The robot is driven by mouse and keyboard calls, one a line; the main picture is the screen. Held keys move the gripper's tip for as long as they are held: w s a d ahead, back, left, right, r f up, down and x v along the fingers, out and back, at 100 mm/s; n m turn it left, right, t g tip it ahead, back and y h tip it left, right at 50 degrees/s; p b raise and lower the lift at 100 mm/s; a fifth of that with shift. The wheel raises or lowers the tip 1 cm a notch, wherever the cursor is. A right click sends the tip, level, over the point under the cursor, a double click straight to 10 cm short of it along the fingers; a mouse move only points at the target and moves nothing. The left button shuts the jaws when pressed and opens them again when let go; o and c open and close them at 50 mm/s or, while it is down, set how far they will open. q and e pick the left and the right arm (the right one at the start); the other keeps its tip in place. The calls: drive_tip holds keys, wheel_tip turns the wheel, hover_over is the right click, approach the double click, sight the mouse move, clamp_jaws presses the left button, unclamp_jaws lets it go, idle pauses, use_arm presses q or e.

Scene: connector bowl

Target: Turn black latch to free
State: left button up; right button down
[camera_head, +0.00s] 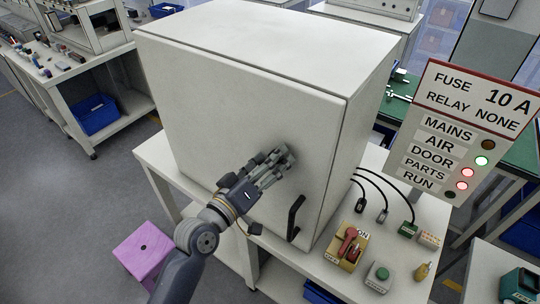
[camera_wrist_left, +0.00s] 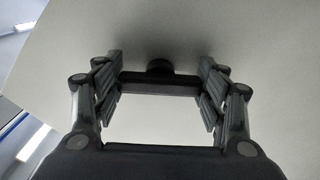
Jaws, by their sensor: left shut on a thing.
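A large white cabinet (camera_head: 230,110) stands on a white table, its front door closed. My left gripper (camera_head: 276,160) is at the door front, above and left of a black door handle (camera_head: 294,217). In the left wrist view, the black latch (camera_wrist_left: 160,84) is a horizontal bar with a round hub behind it against the white door. The fingers of my left gripper (camera_wrist_left: 160,95) are shut on the bar's two ends. In the head view the gripper hides the latch. My right gripper is not in view.
A sign panel (camera_head: 465,125) at the right shows a green AIR light and red DOOR and PARTS lights. A red-handled switch (camera_head: 348,242), a green button box (camera_head: 379,277) and black cables sit right of the cabinet. A purple stool (camera_head: 143,252) stands at lower left.

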use_arm(q)
drive_tip(key=n, duration=0.3)
drive_tip(key=shift+n+p, duration=0.3)
drive_tip(key=shift+n, duration=0.1)
drive_tip(key=n, duration=0.5)
idle(0.4)
drive_tip(key=o, duration=1.1)
drive_tip(key=v, duration=1.2)
drive_tip(key=shift+f, duration=0.1)
